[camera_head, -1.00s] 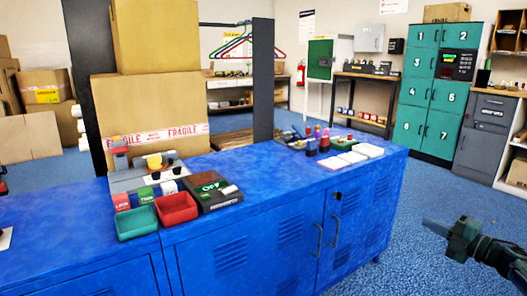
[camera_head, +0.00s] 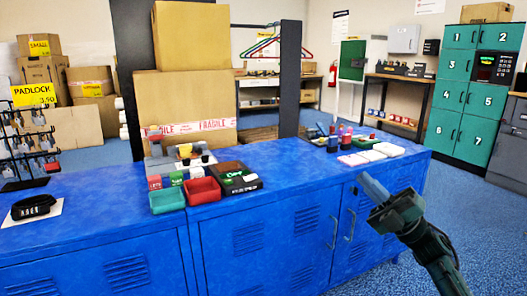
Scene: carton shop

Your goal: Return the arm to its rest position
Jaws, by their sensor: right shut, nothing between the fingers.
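My right gripper (camera_head: 375,190) is in the lower right of the head view, its arm coming up from the bottom right edge. Its fingers are shut with nothing between them. It is in front of the blue cabinet's (camera_head: 285,225) right-hand doors, apart from the items on top as far as I can see. My left gripper is not in view.
On the blue top stand a red tray (camera_head: 202,191), a green tray (camera_head: 167,200), a dark box (camera_head: 236,178), white pads (camera_head: 387,149) and a padlock rack (camera_head: 28,150). Cartons (camera_head: 188,100) stand behind. Teal lockers (camera_head: 466,90) are at the right; blue floor is free before them.

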